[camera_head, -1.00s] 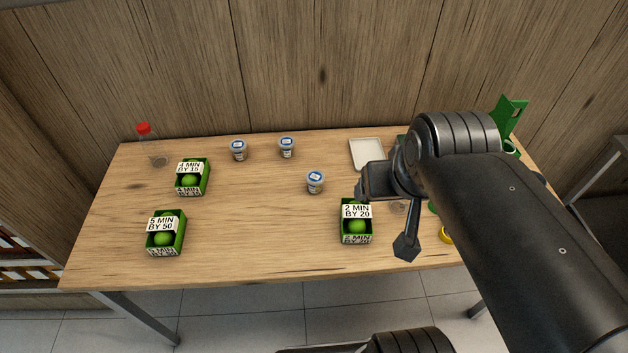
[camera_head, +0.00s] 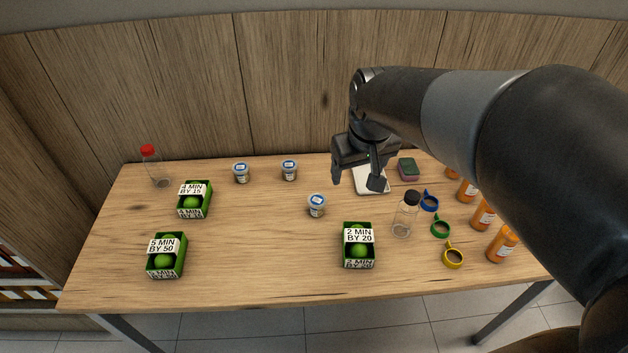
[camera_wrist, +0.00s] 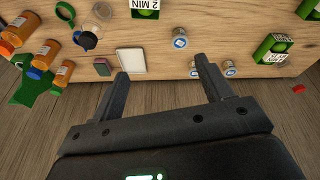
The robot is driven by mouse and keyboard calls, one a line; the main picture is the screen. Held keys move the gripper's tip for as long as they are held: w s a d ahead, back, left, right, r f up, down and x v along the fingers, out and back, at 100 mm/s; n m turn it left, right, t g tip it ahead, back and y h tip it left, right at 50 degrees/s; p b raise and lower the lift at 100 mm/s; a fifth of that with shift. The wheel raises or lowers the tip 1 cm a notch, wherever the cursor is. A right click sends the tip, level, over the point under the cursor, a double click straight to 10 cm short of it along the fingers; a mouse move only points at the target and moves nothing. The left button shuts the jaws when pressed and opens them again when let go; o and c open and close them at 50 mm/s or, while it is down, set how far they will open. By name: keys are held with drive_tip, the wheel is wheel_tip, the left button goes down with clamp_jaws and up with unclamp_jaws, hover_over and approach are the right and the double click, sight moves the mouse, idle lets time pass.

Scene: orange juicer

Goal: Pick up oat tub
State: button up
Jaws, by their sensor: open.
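Three small pale tubs with blue-and-white lids stand upright on the wooden table: a left one (camera_head: 241,174), a middle one (camera_head: 289,171) and a front one (camera_head: 317,206). Their labels are too small to read. In the wrist view, one tub (camera_wrist: 180,40) is clear, another (camera_wrist: 229,70) lies to the right, and the third is partly hidden behind the right finger. My gripper (camera_head: 357,182) is open and empty, above the table to the right of the tubs. Its spread fingers (camera_wrist: 162,72) also show in the wrist view, with no tub between them.
A white tray (camera_head: 372,187) lies beneath my gripper, partly hidden. Green boxes (camera_head: 359,252) stand at the front and left. A clear jar (camera_head: 404,220), coloured rings (camera_head: 453,259) and orange bottles (camera_head: 501,246) crowd the right. A wooden wall closes the back.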

drive_tip(key=w+a+f+n+g, duration=0.2)
drive_tip(key=w+a+f, duration=0.1)
drive_tip(key=w+f, duration=0.5)
drive_tip(key=n+g, duration=0.1)
drive_tip(key=n, duration=0.1)
approach(317, 200)
drive_tip(key=shift+s+d+f, duration=0.1)
drive_tip(key=shift+s+f, duration=0.2)
drive_tip(key=shift+f, duration=0.15)
drive_tip(key=shift+w+f, duration=0.1)
drive_tip(key=shift+f, duration=0.25)
wheel_tip(317, 200, down, 5)
drive_tip(key=shift+w+f, duration=0.1)
drive_tip(key=shift+f, duration=0.1)
drive_tip(key=f, duration=0.5)
drive_tip(key=shift+w+f, duration=0.25)
drive_tip(key=shift+f, duration=0.05)
drive_tip(key=c, duration=0.9)
